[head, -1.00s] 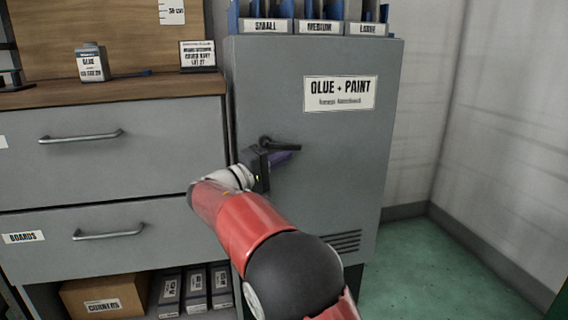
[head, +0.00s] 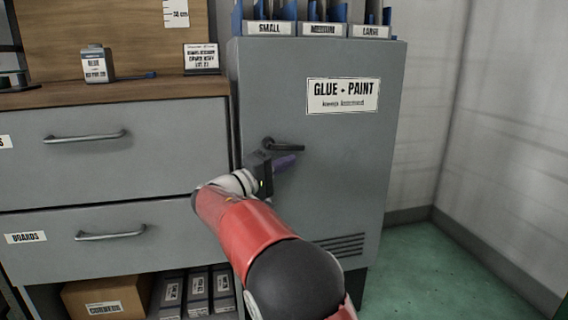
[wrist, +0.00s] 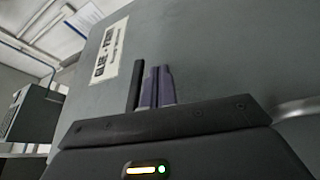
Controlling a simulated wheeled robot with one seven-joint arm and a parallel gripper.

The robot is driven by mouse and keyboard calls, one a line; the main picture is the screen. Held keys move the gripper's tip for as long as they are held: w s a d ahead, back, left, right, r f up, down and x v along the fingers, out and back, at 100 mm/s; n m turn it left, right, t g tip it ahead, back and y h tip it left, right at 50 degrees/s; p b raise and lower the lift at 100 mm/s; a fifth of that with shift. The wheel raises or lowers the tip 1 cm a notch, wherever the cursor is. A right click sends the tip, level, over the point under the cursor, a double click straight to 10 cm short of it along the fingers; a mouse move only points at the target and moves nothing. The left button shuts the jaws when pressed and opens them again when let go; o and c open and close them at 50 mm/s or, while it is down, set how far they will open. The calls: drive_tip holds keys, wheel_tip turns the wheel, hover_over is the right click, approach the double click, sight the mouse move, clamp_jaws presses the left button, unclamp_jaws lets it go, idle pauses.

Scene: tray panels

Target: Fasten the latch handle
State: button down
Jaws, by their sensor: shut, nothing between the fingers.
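The black latch handle (head: 285,146) is on the grey cabinet door (head: 340,190), near its left edge. It points right from its pivot and tilts slightly down. My gripper (head: 287,160) is just below the handle, with its purple fingers close together and nothing visible between them. In the wrist view, the fingers (wrist: 157,86) stand side by side against the door, with the dark handle bar (wrist: 138,84) just left of them. I cannot tell whether they touch the handle. The door looks closed, but the wrist hides part of its left edge.
Grey drawers with bar handles (head: 85,136) stand left of the cabinet, under a wooden worktop (head: 120,94) holding a glue box (head: 97,64). Labelled bins (head: 322,29) sit on the cabinet. Open green floor (head: 430,270) and a pale wall are on the right.

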drive_tip(key=s+a+f+p, duration=0.1)
drive_tip(key=s+a+f, duration=0.4)
drive_tip(key=s+a, duration=0.1)
drive_tip(key=shift+s+a+f, duration=0.15)
drive_tip(key=shift+s+a, duration=0.05)
drive_tip(key=shift+a, duration=0.65)
